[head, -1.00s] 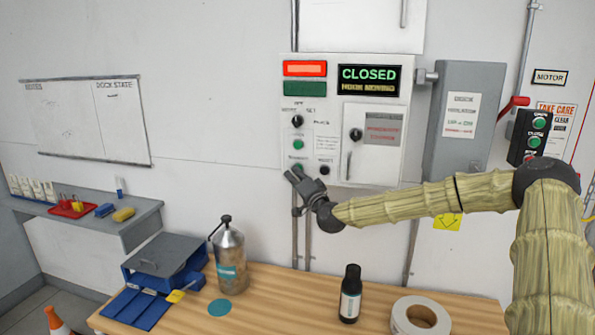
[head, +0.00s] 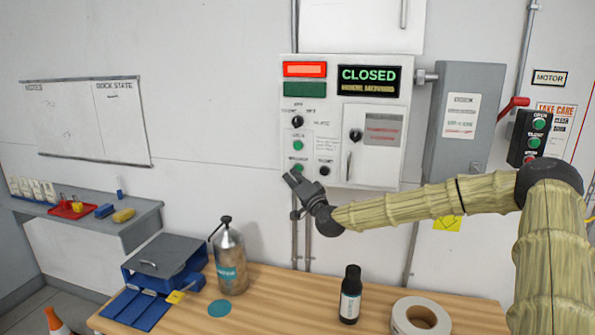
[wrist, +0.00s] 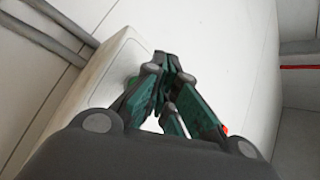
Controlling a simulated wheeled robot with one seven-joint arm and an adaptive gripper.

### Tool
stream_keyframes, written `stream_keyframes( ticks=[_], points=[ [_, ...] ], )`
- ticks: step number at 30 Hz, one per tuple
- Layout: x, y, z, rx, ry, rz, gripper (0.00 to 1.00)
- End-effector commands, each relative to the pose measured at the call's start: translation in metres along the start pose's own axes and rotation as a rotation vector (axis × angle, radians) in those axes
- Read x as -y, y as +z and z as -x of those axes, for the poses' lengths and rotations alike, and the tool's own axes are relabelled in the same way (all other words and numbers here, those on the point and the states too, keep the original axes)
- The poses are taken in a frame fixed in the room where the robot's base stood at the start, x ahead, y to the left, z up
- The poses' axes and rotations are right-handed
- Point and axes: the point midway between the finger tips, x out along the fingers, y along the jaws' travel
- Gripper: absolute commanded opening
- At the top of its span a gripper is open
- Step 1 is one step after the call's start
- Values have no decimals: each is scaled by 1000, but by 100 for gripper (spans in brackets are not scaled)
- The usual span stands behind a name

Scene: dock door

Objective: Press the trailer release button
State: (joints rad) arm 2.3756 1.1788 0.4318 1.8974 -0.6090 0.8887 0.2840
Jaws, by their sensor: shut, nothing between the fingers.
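The grey control panel (head: 343,88) hangs on the wall with two green buttons on its left side, an upper one (head: 298,145) and a lower one (head: 298,167). Their labels are too blurred to tell which is the trailer release button. My gripper (head: 291,177) is shut and empty, with its fingertips just below the lower green button. I see a small gap in the picture, but cannot tell their distance from the panel face.
The panel has a lit red lamp (head: 304,69), a dark green lamp (head: 304,89), a display reading CLOSED (head: 369,74), and black knobs. A grey box (head: 465,115) with a red lever is to the right. A bottle (head: 350,295) and tape roll (head: 420,318) stand on the bench below.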

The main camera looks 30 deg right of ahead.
Motion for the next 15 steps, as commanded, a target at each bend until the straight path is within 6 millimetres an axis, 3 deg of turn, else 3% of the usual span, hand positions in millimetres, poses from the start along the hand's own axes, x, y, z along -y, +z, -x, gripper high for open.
stream_keyframes(
  ticks=[15],
  points=[
    [10, 9, 13, 1, -1, -1, 0]
  ],
)
